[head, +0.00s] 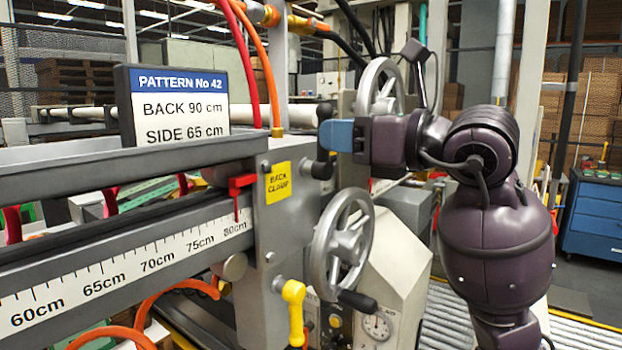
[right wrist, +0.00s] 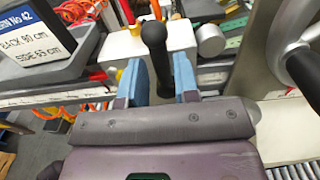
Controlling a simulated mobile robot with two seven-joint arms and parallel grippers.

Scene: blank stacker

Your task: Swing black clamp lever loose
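The black clamp lever (head: 323,115) stands upright on the grey machine block, beside the yellow "BACK CLAMP" label (head: 278,183). My right gripper (head: 337,135) reaches it from the right, and its blue fingers hide part of the lever in the head view. In the right wrist view the lever with its round knob (right wrist: 154,34) stands between the two blue fingers of my right gripper (right wrist: 160,65). The fingers are apart, with gaps visible beside the lever. My left gripper is in neither view.
A large grey handwheel (head: 342,240) is below my right gripper, and another handwheel (head: 380,90) is behind it. A ruler scale (head: 130,262) with a red pointer (head: 240,185) runs left. A pattern sign (head: 180,105) stands on the rail. A yellow lever (head: 294,300) hangs lower down.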

